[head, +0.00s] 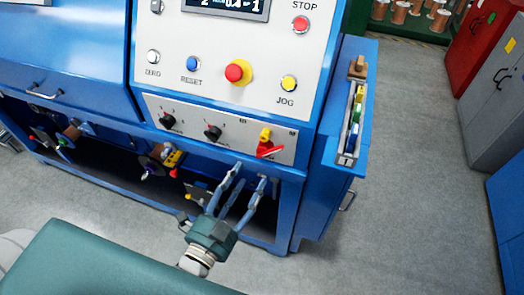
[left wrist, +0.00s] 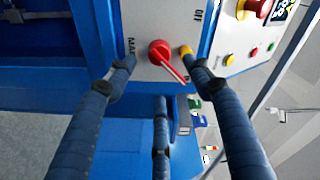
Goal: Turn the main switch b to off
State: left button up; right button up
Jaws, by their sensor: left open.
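The main switch is a red rotary knob with a lever (head: 270,151) at the lower right of the machine's white panel. In the left wrist view the red knob (left wrist: 160,52) shows its lever slanting down and right, with a partly cut-off "MAI…" label and an "OFF" label near it. A yellow piece (head: 265,136) sits right beside the knob. I cannot read a "b" mark. My left gripper (head: 250,174) is open and empty, just below and in front of the switch. In the left wrist view its fingers spread on both sides of the knob, seemingly apart from it. My right gripper is not in view.
Two black knobs (head: 213,132) lie left of the switch. A red stop button on yellow (head: 238,72) and several small buttons are above. A blue side shelf with a tray (head: 347,145) of coloured items juts out at right. Grey floor (head: 410,180) is free beyond it.

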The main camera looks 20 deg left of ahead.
aim_at(260, 156)
pick_arm(q)
jog(key=w+p, duration=0.1)
jog(key=w, duration=0.4)
jog(key=shift+d+r, duration=0.1)
jog(key=w, duration=0.4)
jog(key=shift+d+p, duration=0.4)
jog(key=shift+w+f, duration=0.2)
jog(key=shift+w, duration=0.3)
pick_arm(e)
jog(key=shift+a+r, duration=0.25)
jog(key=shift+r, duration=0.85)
pick_arm(q)
grip_shut()
